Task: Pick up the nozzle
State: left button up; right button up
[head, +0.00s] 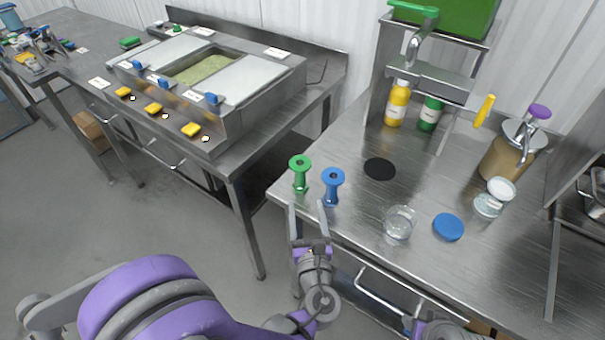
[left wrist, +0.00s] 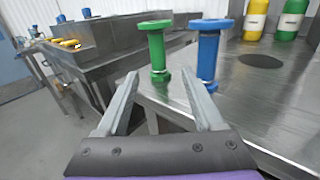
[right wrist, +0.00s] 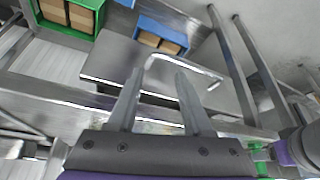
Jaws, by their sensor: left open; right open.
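Two spool-shaped nozzles stand upright near the left front corner of the right steel table. The green nozzle (head: 300,174) is on the left and the blue nozzle (head: 333,187) is just right of it. In the left wrist view the green nozzle (left wrist: 157,50) shows ahead between the fingers, and the blue nozzle (left wrist: 208,50) is ahead of the right finger. My left gripper (head: 307,212) is open and empty, short of both nozzles at the table's front edge. My right gripper (right wrist: 162,75) is open and empty, facing a drawer handle; in the head view only its wrist shows at the bottom.
A glass jar (head: 399,222), blue lid (head: 448,227) and black disc (head: 380,169) lie right of the nozzles. Yellow (head: 397,104) and green (head: 430,113) bottles stand under the dispenser. A drawer handle (head: 380,294) juts from the table front. A counter with yellow handles (head: 153,109) is left.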

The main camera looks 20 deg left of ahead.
aim_at(301, 182)
pick_arm(q)
jog(key=x, duration=0.5)
jog(key=shift+s+a+p, duration=0.1)
jog(key=shift+a+p, duration=0.05)
jog(key=shift+p, duration=0.2)
jog(key=p+x, duration=0.1)
jog(key=x, duration=0.5)
jog(key=shift+s, duration=0.2)
jog(key=shift+c, duration=1)
grip_shut()
